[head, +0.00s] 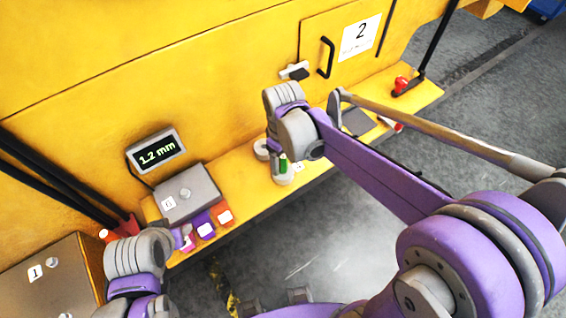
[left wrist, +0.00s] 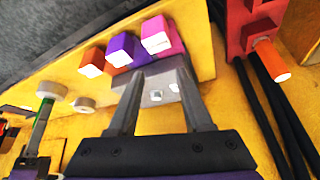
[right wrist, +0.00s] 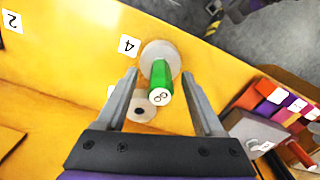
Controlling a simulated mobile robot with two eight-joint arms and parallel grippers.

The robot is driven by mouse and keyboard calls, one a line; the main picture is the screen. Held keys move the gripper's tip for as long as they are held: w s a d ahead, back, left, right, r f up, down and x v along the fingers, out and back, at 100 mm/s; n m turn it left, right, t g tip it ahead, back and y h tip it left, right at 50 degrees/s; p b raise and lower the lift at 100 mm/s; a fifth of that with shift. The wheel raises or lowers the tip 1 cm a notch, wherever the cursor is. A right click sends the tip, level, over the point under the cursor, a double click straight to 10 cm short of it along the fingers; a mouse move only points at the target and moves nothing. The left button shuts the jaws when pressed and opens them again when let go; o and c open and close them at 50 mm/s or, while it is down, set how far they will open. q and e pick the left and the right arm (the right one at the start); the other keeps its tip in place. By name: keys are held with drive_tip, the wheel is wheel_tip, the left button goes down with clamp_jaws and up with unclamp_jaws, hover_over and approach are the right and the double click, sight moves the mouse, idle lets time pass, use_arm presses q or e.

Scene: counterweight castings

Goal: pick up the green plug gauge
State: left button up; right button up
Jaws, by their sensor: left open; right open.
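The green plug gauge (right wrist: 160,82) stands on a round grey disc (right wrist: 160,55) on the yellow ledge, its numbered white end facing the camera in the right wrist view. It also shows in the head view (head: 283,163) and at the left of the left wrist view (left wrist: 42,114). My right gripper (right wrist: 159,77) is open, with one finger on either side of the gauge in the picture; I cannot tell if they touch it. My left gripper (left wrist: 160,73) is open and empty, near the grey box with coloured blocks.
A grey box (head: 187,193) with orange, purple and pink blocks in front sits on the ledge, below a display (head: 156,151) reading 1.2 mm. Another grey ring (right wrist: 140,108) lies beside the gauge's disc.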

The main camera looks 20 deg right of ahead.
drive_tip(key=shift+w+f, duration=0.1)
drive_tip(key=shift+f, duration=0.7)
clamp_jaws()
